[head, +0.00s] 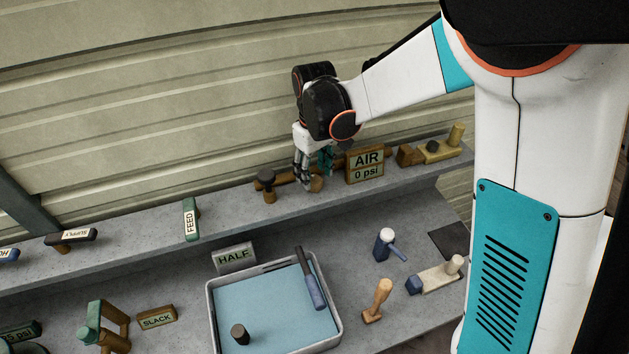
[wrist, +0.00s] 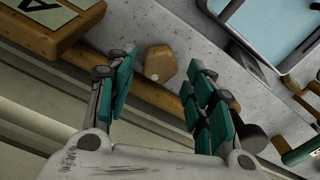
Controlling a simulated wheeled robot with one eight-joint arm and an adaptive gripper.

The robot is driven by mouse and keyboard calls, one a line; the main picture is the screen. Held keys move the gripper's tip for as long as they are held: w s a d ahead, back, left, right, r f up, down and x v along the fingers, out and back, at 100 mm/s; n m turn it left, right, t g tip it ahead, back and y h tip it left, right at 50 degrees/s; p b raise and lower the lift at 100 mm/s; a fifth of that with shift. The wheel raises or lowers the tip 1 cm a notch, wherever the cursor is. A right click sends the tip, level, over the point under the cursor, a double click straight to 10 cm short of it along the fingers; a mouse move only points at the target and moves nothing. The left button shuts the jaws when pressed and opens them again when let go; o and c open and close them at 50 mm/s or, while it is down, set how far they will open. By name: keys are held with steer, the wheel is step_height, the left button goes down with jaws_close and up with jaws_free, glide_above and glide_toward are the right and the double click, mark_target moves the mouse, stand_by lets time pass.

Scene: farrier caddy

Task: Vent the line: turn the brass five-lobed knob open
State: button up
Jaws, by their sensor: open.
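The brass knob (head: 317,184) is on the pipe along the upper shelf, partly hidden by my fingers in the head view. In the wrist view the knob (wrist: 161,62) shows as a lobed tan piece with a pale spot at its middle. My gripper (head: 312,177) points down over it, open and empty. In the wrist view the fingers of my gripper (wrist: 157,76) stand on either side of the knob, apart from it. I cannot tell how far above it the tips are. The AIR sign (head: 366,166) beside it reads 0 psi.
A dark-topped knob (head: 265,179) stands left of the gripper on the same shelf. A FEED tag (head: 190,219) lies farther left. Below are a blue-lined tray (head: 211,308) holding a dark-handled tool (head: 310,280), and a wooden peg (head: 378,298). The corrugated wall (head: 150,100) is close behind.

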mark_target(314, 179)
steer(key=shift+r+p, duration=1)
steer(key=shift+r, duration=0.95)
steer(key=shift+c, duration=0.3)
stand_by(0.6)
